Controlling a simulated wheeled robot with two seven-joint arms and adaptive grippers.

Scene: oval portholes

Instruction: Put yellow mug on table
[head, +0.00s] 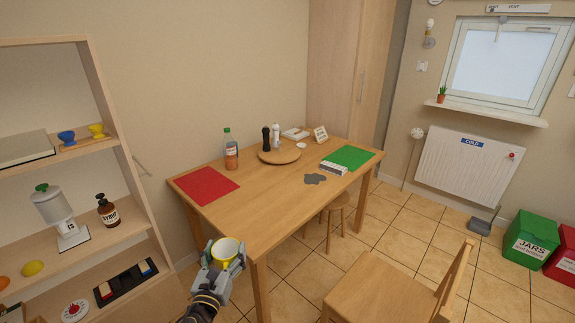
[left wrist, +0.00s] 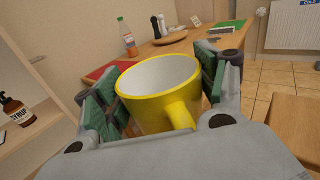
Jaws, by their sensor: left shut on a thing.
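The yellow mug (head: 225,250) has a white inside and is held upright or nearly so in my left gripper (head: 222,258). In the left wrist view the mug (left wrist: 158,95) sits between the two green-padded fingers (left wrist: 157,105), its handle toward the camera. The gripper is shut on the mug's sides. The wooden table (head: 255,205) stands beyond the gripper; the mug is in front of its near left corner and appears apart from it. My right gripper is not in view.
On the table are a red mat (head: 203,186), a bottle (head: 231,155), a round board (head: 279,156), a grey patch (head: 315,179) and a green mat (head: 348,157). The front left tabletop is bare. A shelf (head: 125,170) stands left; a chair (head: 385,290) stands right.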

